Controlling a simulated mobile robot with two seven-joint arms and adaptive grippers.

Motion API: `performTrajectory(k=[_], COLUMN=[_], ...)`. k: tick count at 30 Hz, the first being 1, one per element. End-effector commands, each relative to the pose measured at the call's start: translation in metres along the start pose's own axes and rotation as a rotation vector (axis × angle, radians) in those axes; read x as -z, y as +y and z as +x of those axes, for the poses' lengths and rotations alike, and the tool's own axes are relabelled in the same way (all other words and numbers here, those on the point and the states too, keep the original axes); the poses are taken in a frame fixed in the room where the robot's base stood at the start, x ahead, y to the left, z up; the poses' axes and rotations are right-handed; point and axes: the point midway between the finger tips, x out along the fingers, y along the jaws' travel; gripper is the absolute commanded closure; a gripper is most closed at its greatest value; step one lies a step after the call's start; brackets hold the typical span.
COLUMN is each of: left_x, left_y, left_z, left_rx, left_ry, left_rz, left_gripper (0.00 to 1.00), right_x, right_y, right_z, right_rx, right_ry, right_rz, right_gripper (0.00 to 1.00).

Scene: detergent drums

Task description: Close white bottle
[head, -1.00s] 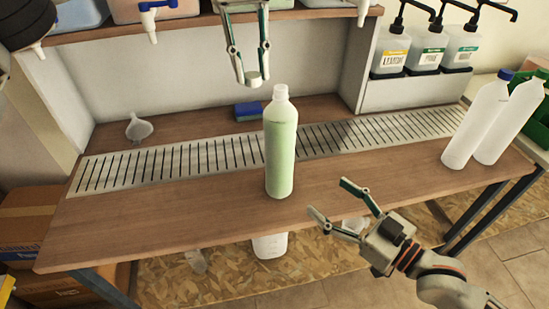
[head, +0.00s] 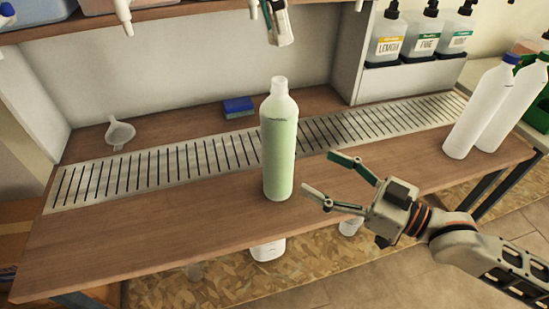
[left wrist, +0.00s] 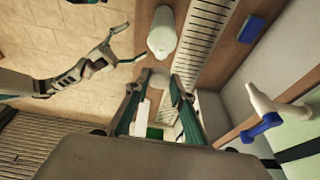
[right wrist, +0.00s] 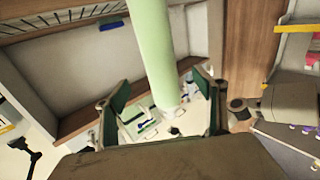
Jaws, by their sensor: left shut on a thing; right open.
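The white bottle (head: 279,140), with pale green contents and an uncapped neck, stands upright near the middle of the bench. It also shows from above in the left wrist view (left wrist: 162,32) and up close in the right wrist view (right wrist: 152,50). My left gripper (head: 281,38) is above the bottle's neck, shut on a small white cap (left wrist: 160,79); the cap is apart from the bottle. My right gripper (head: 321,176) is open and empty, right of the bottle, its fingers pointing towards it. In the right wrist view the bottle lies ahead between the fingertips.
Two white bottles (head: 480,110) stand at the bench's right end. A funnel (head: 119,133) and a blue sponge (head: 238,107) lie at the back. A slotted metal grate (head: 130,172) runs along the bench (head: 160,215). Labelled pump dispensers (head: 428,38) stand at the back right.

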Motion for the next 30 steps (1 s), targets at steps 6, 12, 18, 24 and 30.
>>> performTrajectory(k=[6, 12, 18, 24, 30], left_x=[0.002, 0.002, 0.002, 0.002, 0.002], left_y=[0.002, 0.002, 0.001, 0.001, 0.001], left_z=[-0.001, -0.001, -0.001, -0.001, -0.001], left_rx=[0.01, 0.009, 0.008, 0.008, 0.008], left_ry=[0.0, -0.001, -0.001, -0.001, -0.001], left_rz=[-0.035, -0.034, -0.033, -0.033, -0.033], left_gripper=[0.83, 0.83, 0.83, 0.83, 0.83], right_x=[0.001, 0.001, 0.002, 0.002, 0.002], right_y=[0.001, 0.001, 0.001, 0.001, 0.001], right_z=[-0.001, 0.0, 0.011, 0.041, 0.076], right_rx=[0.002, 0.002, 0.002, 0.002, 0.002], right_ry=[0.0, 0.0, 0.003, 0.004, 0.004], right_rz=[0.001, 0.001, 0.002, 0.002, 0.002], right_gripper=[0.3, 0.3, 0.3, 0.3, 0.3])
